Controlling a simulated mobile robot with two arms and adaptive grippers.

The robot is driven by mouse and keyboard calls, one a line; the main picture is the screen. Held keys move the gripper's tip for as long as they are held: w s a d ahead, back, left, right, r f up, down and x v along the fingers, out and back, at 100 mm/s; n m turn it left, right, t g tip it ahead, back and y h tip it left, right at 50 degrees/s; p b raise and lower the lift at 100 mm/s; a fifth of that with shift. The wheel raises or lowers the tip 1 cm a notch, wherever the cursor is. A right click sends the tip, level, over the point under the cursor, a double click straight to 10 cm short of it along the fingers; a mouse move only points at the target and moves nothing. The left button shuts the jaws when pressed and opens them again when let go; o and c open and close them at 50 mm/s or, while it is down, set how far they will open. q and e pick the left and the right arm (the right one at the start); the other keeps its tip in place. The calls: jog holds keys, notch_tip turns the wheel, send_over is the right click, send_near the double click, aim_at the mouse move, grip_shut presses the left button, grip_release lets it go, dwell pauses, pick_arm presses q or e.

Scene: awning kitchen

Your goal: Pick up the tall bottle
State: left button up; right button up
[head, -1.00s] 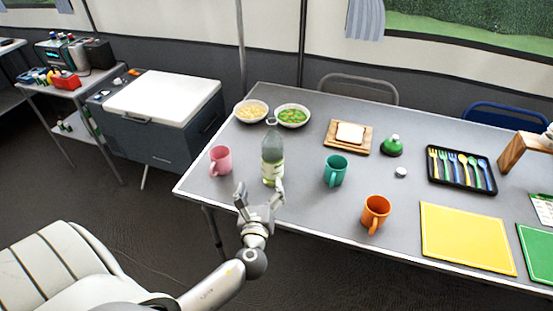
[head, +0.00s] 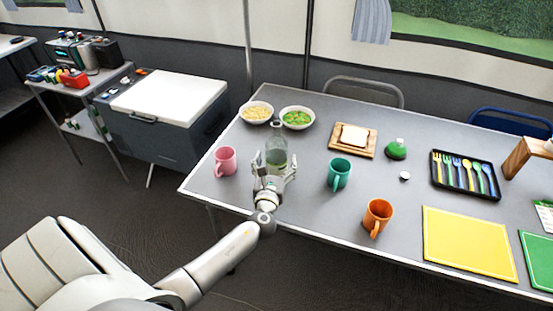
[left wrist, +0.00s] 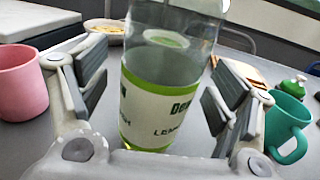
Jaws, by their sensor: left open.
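The tall bottle (head: 277,150) is clear with a green and white label and stands upright near the table's front left edge. My left gripper (head: 272,168) is open in front of it. In the left wrist view the bottle (left wrist: 165,85) stands between the spread fingers of the gripper (left wrist: 155,100), with a visible gap on the right side. The gripper hides the bottle's lower part in the head view. The bottle's top is cut off in the left wrist view. My right gripper is not in view.
A pink mug (head: 225,161) stands left of the bottle, and a teal mug (head: 339,173) and an orange mug (head: 377,217) stand to its right. Two bowls of food, one yellowish (head: 256,112) and one green (head: 297,118), sit behind it. A sandwich board (head: 335,148) lies farther right.

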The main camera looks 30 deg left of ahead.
pick_arm(q)
jog(key=shift+x, duration=0.75)
jog(key=c, duration=1.2)
jog(key=shift+c, duration=0.3)
jog(key=shift+r, duration=0.15)
